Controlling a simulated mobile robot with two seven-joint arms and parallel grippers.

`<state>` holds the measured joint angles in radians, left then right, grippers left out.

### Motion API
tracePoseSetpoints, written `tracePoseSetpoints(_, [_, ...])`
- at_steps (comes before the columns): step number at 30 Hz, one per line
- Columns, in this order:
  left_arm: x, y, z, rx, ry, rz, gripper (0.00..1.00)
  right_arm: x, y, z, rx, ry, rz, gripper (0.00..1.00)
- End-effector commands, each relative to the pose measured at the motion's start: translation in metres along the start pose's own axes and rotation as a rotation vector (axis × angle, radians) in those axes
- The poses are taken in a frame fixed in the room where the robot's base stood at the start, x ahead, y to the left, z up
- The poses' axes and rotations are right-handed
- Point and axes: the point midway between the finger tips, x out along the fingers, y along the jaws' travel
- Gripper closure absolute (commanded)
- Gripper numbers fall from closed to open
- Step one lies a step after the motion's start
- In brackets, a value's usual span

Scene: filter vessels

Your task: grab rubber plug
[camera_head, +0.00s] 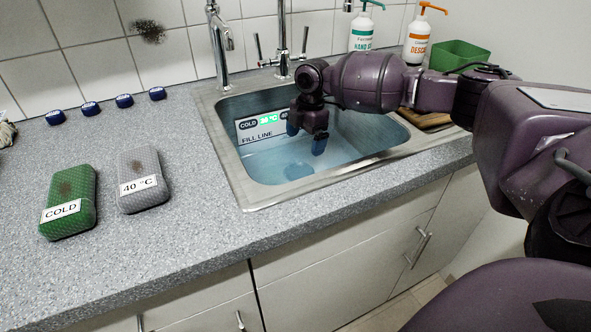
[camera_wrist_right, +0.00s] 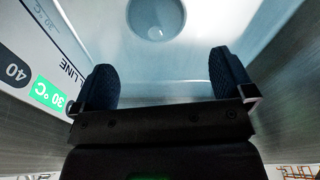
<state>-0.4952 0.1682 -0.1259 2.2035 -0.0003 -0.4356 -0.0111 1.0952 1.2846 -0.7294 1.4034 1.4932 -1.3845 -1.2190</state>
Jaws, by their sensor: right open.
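My right gripper (camera_head: 306,139) points down into the sink (camera_head: 243,191), over the blue-tinted water. Its two dark blue fingers are apart with nothing between them, as the right wrist view also shows (camera_wrist_right: 163,76). A round form at the drain (camera_head: 299,171) shows on the sink floor, blurred by the water. In the right wrist view this round drain area (camera_wrist_right: 157,18) lies beyond the fingertips, apart from them. I cannot tell whether it is the rubber plug or the bare drain. My left gripper is not in view.
A label (camera_head: 262,131) reading "FILL LINE" is on the sink wall, close to the gripper. Taps (camera_head: 220,50) stand behind. Green (camera_head: 68,203) and grey (camera_head: 142,182) pads lie left on the counter, with several blue caps (camera_head: 90,108) behind. A green tub (camera_head: 460,56) stands back right.

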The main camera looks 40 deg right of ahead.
Motion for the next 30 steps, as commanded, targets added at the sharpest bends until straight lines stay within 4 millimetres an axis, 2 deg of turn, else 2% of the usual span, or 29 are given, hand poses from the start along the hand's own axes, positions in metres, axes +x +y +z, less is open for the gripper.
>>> tracePoseSetpoints(1, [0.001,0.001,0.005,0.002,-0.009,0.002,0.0,0.015,-0.001,0.0,0.0,0.0,-0.009,0.0])
tracePoseSetpoints(4, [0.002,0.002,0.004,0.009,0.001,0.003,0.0,0.03,-0.001,0.0,0.0,0.0,-0.011,0.0])
tracePoseSetpoints(9, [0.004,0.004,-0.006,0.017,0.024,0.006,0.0,0.041,0.0,0.0,0.0,0.0,-0.006,0.0])
tracePoseSetpoints(13, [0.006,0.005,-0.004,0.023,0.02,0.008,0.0,0.049,0.001,0.0,-0.001,-0.001,-0.007,0.0])
tracePoseSetpoints(17, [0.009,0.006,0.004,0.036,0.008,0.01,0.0,0.069,0.002,-0.001,0.0,-0.001,-0.012,0.0])
tracePoseSetpoints(21, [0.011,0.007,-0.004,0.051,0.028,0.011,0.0,0.087,0.003,-0.001,0.001,-0.001,-0.012,0.0])
tracePoseSetpoints(30, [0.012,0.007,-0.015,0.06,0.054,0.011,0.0,0.089,0.004,-0.002,0.001,0.0,-0.002,0.0])
